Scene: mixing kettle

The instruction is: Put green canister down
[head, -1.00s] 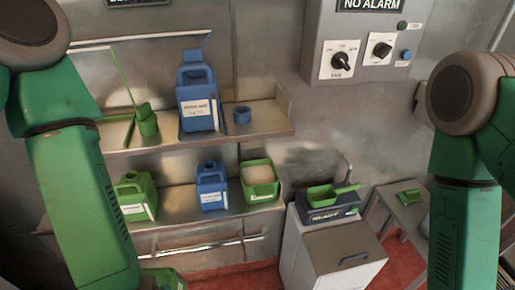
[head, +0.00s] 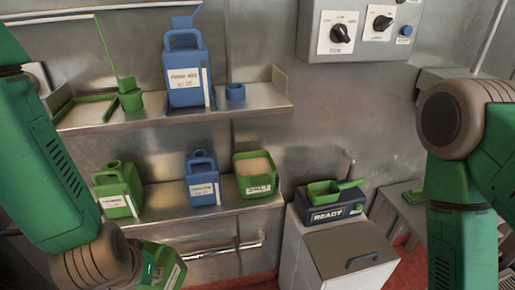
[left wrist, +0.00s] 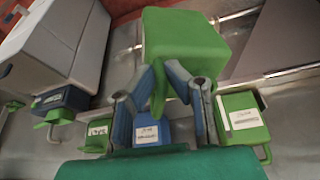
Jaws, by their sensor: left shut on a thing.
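My left gripper (left wrist: 166,82) is shut on the handle of a green canister (left wrist: 188,35). In the left wrist view, the canister fills the top centre, beyond the fingers. In the head view, part of the held canister (head: 168,268) shows low at the left, beside my wrist and below the lower shelf (head: 160,208); its white label is partly visible. Another green canister (head: 117,187) with a white label stands upright on that shelf and also shows in the left wrist view (left wrist: 240,118). My right arm is at the right edge; its gripper is out of frame.
A blue jug (head: 203,181) and a green salt tub (head: 256,180) share the lower shelf. A large blue container (head: 186,75), small cups and a green tray stand on the upper shelf. A scale (head: 330,212) reading READY bears a green scoop (head: 333,190). Gaps separate the lower-shelf items.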

